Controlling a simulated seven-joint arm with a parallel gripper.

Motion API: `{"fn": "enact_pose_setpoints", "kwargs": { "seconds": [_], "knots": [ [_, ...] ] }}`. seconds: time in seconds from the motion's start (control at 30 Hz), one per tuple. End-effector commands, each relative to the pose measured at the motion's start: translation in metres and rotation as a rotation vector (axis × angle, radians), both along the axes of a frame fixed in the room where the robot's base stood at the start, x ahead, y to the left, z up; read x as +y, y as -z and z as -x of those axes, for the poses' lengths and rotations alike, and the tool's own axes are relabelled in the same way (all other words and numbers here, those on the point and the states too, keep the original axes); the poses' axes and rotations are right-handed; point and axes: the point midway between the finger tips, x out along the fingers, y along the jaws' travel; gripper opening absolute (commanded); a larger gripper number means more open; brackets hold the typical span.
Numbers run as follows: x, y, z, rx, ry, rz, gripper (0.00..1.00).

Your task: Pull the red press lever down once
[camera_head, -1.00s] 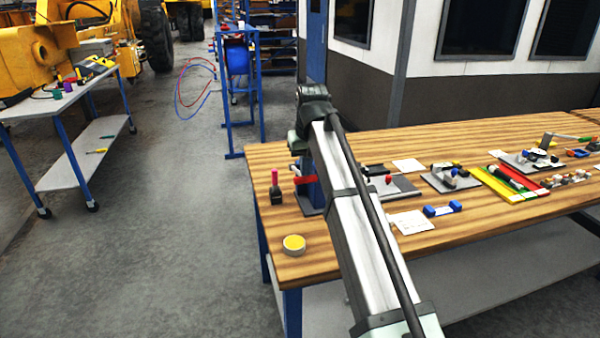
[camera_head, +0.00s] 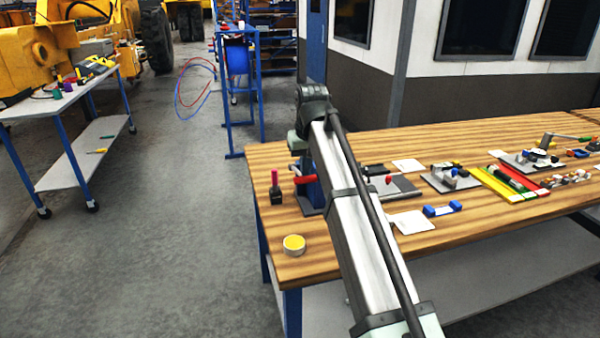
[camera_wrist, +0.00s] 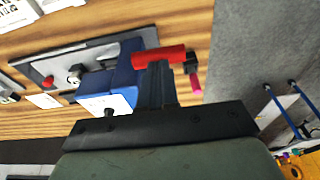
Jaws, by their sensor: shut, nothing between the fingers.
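The blue press (camera_head: 309,192) stands near the left end of the wooden bench, partly hidden behind my arm in the head view. Its red lever (camera_head: 304,179) sticks out to the left, roughly level. In the wrist view the red lever (camera_wrist: 160,60) lies across the tips of my gripper (camera_wrist: 157,72), beside the blue press body (camera_wrist: 122,80). My gripper is shut and holds nothing. Its tips overlap the lever in that view; I cannot tell whether they touch it. In the head view my gripper is mostly hidden by my wrist.
A dark bottle with a pink top (camera_head: 275,186) stands just left of the press. A yellow-topped round tin (camera_head: 293,244) sits near the bench's front left corner. A grey plate fixture (camera_head: 396,187) and white cards lie right of the press.

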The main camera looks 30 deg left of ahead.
Motion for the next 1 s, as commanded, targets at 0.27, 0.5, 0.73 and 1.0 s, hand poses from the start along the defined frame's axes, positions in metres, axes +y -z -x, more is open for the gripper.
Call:
{"fn": "enact_pose_setpoints", "kwargs": {
  "seconds": [0.27,0.5,0.73,1.0],
  "knots": [
    [0.000,0.005,0.000,0.000,0.000,0.000,0.00],
    [0.000,0.014,0.000,0.001,0.000,0.001,0.00],
    [0.000,0.022,0.000,-0.001,0.000,-0.001,0.00],
    [0.001,0.032,-0.001,-0.002,0.000,-0.002,0.00]
  ]
}}
